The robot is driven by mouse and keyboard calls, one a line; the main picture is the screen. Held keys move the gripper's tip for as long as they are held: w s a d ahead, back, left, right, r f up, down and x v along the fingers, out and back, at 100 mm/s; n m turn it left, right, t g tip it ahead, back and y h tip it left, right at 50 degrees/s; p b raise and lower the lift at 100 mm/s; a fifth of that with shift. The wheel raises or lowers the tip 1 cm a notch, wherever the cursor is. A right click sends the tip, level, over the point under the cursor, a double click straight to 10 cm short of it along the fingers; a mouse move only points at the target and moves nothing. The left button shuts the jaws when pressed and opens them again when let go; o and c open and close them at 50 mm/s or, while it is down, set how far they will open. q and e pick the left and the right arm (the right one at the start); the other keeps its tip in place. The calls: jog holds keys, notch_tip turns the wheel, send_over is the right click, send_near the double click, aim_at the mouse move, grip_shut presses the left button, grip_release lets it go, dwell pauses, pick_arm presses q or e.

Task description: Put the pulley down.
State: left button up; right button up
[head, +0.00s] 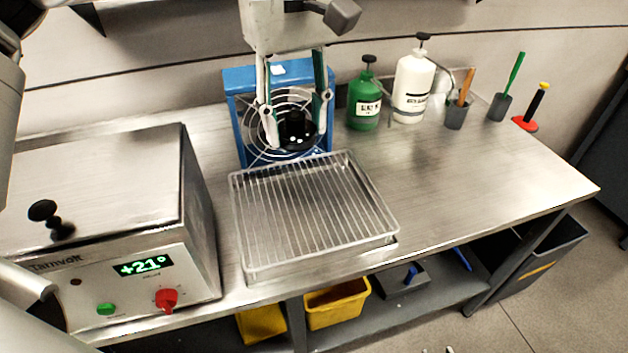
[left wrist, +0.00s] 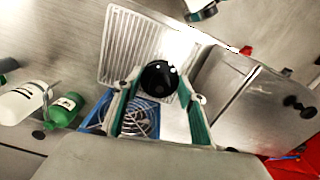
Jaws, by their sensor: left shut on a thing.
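The pulley (head: 295,131) is a small black part with a round flange and a raised hub. It also shows as a black disc in the left wrist view (left wrist: 159,77). My left gripper (head: 296,133) is shut on it, one finger on each side, pointing down. In the head view the pulley appears in front of the blue fan (head: 237,84) and past the back edge of the wire rack tray (head: 388,210). I cannot tell its exact height. The tray's bars are bare. My right gripper is not in view.
A steel heater box (head: 95,190) reading +21° stands left of the tray. A green bottle (head: 364,101), a white bottle (head: 412,84), cups with brushes (head: 457,114) and a red-based tool (head: 526,124) stand at the back right. The bench's right front is clear.

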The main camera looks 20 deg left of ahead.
aim_at(300, 224)
pick_arm(q)
notch_tip(300, 224, down, 20)
jog(key=shift+r+b, duration=0.1)
jog(key=shift+b, duration=0.2)
dwell(0.4)
jog(key=o, duration=1.4)
jog(key=shift+f, duration=0.2)
jog(key=shift+o, duration=0.2)
notch_tip(300, 224, up, 12)
jog(key=shift+r, duration=0.2)
jog(key=shift+s, duration=0.2)
